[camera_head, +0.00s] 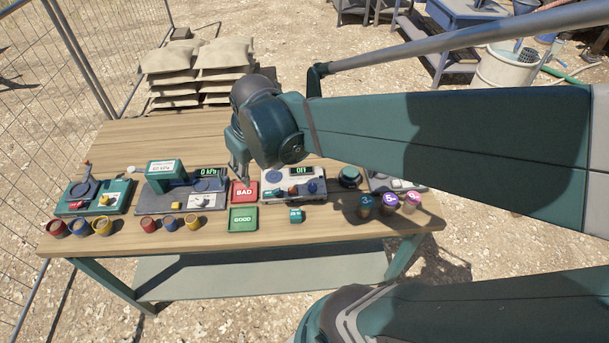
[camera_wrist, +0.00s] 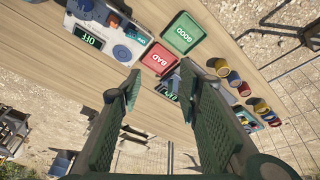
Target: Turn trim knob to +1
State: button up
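No label reading "trim" is legible, so I cannot tell which knob is the trim knob. A pale unit (camera_head: 270,196) with a display reading OFF has a blue knob (camera_head: 313,187) and a small red-orange control; the same unit shows at the upper left of the wrist view (camera_wrist: 74,22). A grey unit (camera_head: 150,207) with a 0 kPa display has a white knob (camera_head: 198,203). My gripper (camera_head: 240,178) is over the bench near the red BAD tray (camera_head: 244,197). In the wrist view its fingers (camera_wrist: 157,98) are apart with nothing held between them.
A green GOOD tray (camera_head: 243,218) lies in front of the BAD tray. A green unit (camera_head: 95,197) is at far left. The back of the wooden bench (camera_head: 160,135) is clear.

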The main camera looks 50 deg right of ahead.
jog(key=s+d+f+g+p, duration=0.15)
jog(key=d+f, duration=0.25)
jog(key=d, duration=0.5)
jog(key=m+g+y, duration=0.1)
jog(key=m+g, duration=0.1)
send_over(313, 186)
notch_tip(313, 186, down, 6)
jog(key=shift+w+f, duration=0.1)
jog(key=shift+f, duration=0.05)
jog(key=shift+f, duration=0.15)
jog(key=shift+f+b, duration=0.3)
jog(key=shift+f, duration=3.45)
jog(key=shift+c, duration=0.7)
jog(key=c, duration=0.8)
